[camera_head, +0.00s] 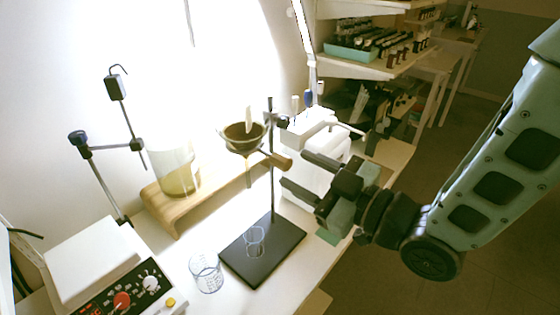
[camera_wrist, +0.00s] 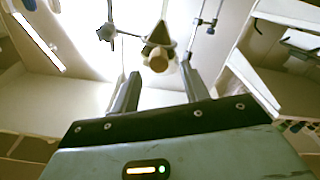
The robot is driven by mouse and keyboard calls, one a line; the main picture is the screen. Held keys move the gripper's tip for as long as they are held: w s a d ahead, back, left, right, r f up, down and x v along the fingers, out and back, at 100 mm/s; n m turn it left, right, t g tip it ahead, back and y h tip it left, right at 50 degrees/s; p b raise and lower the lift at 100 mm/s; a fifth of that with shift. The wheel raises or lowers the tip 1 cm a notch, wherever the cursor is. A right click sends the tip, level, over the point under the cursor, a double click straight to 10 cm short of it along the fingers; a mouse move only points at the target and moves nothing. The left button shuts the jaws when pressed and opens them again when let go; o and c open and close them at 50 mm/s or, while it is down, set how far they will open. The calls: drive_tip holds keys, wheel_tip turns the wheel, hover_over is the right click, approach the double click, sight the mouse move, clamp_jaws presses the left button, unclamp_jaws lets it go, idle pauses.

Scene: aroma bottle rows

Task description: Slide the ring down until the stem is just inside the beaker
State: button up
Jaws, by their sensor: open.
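The ring (camera_head: 262,150) is clamped on the upright rod (camera_head: 273,190) and holds a dark funnel (camera_head: 243,138). The funnel's thin stem (camera_head: 248,172) hangs clear above the glass beaker (camera_head: 254,243) on the black stand base (camera_head: 285,243). A wooden handle (camera_head: 281,161) sticks out from the ring clamp towards my gripper (camera_head: 297,170). My gripper is open, with its fingertips just short of the handle. In the wrist view, the handle's round end (camera_wrist: 158,62) sits between and beyond the fingertips (camera_wrist: 159,72). The beaker is not clear in the wrist view.
A second beaker (camera_head: 206,273) stands on the table left of the base. A wooden bench (camera_head: 165,212) with a large glass vessel (camera_head: 176,168) is behind. A hotplate (camera_head: 100,262) is at front left. White equipment (camera_head: 318,150) stands close behind my gripper.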

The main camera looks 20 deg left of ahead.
sight(288, 165)
drive_tip(key=shift+p+x, duration=0.7)
drive_tip(key=shift+x, duration=2)
clamp_jaws()
